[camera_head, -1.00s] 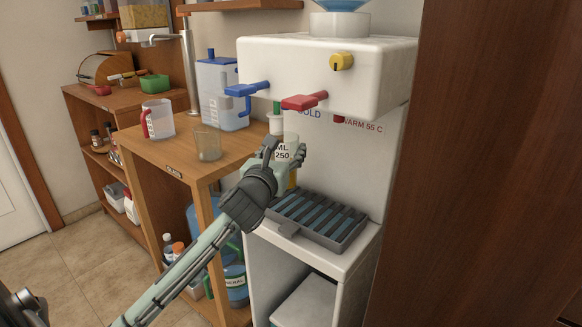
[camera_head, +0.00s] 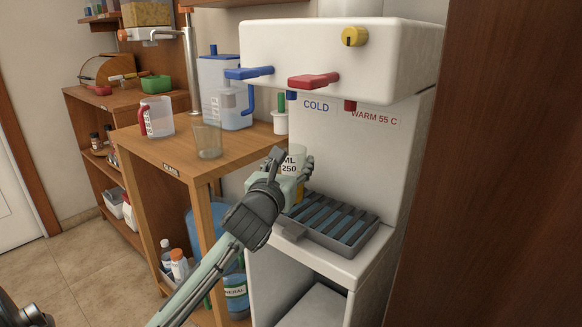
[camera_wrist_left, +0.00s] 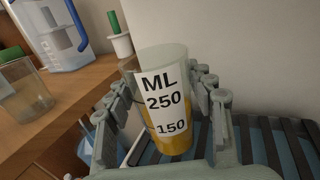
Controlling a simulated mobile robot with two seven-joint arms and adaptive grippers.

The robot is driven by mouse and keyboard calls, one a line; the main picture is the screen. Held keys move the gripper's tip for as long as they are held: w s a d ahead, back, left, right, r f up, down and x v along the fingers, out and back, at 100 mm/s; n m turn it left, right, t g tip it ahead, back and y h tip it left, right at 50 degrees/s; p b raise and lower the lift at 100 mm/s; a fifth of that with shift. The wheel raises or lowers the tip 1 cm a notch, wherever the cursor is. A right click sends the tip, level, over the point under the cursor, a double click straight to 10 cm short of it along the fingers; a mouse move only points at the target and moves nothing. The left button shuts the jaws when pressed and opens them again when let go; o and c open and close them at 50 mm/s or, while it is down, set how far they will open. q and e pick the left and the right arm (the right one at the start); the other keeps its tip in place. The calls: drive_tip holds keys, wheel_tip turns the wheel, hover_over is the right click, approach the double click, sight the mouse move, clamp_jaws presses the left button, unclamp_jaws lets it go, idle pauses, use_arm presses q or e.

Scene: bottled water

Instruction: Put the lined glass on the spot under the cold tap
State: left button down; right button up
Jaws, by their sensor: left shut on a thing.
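The lined glass (camera_head: 290,164) has a white label reading ML 250 and 150, with orange-yellow contents low in it. My left gripper (camera_wrist_left: 163,105) is shut around it. It is roughly upright in the left wrist view (camera_wrist_left: 165,85), near the back left of the drip tray (camera_head: 352,254). I cannot tell whether its base touches the tray; fingers hide it in the head view. The cold tap has a blue lever (camera_head: 249,73) and a small blue spout (camera_head: 291,95), which is above the glass in the head view.
The warm tap's red lever (camera_head: 314,81) is right of the blue one. A wooden table (camera_head: 165,150) at left holds a clear glass (camera_head: 207,141), a red-handled jug (camera_head: 158,117) and a blue-handled pitcher (camera_head: 222,97). A dark wooden panel (camera_head: 500,180) stands at right.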

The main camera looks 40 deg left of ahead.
use_arm(q)
drive_tip(key=c, duration=0.6)
unclamp_jaws()
drive_tip(key=shift+f, duration=0.1)
drive_tip(key=shift+r, duration=0.2)
drive_tip(key=p+v, duration=0.2)
drive_tip(key=v, duration=1)
use_arm(e)
drive_tip(key=shift+g, duration=0.4)
drive_tip(key=x, duration=0.5)
drive_tip(key=shift+s+a+f, duration=0.25)
drive_tip(key=shift+s+f, duration=0.05)
drive_tip(key=shift+s, duration=0.05)
